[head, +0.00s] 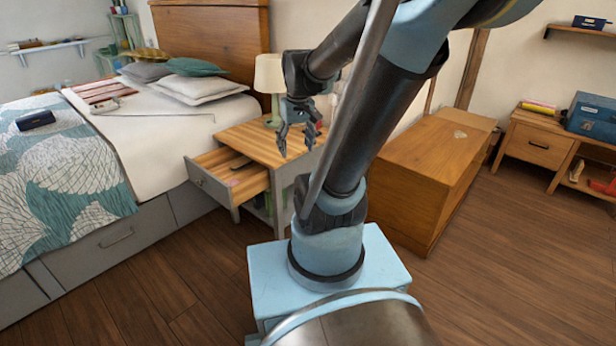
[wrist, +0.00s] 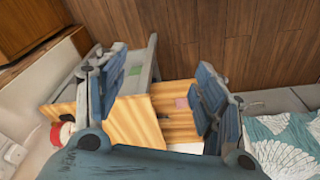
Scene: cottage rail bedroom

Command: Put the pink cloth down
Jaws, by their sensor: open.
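My gripper (head: 296,148) is open above the nightstand top (head: 255,143), with nothing between its fingers. In the wrist view my gripper (wrist: 161,62) shows its two fingers wide apart. A small flat pink patch (wrist: 181,102), which looks like the pink cloth, lies inside the pulled-out nightstand drawer (wrist: 165,127), near the right finger and apart from it. In the head view the open drawer (head: 206,187) sticks out toward the bed.
A lamp (head: 269,73) stands at the back of the nightstand. A red and white object (wrist: 62,134) shows at the left in the wrist view. The bed (head: 150,140) is to the left, a wooden chest (head: 425,165) to the right. The floor (head: 500,260) at right is clear.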

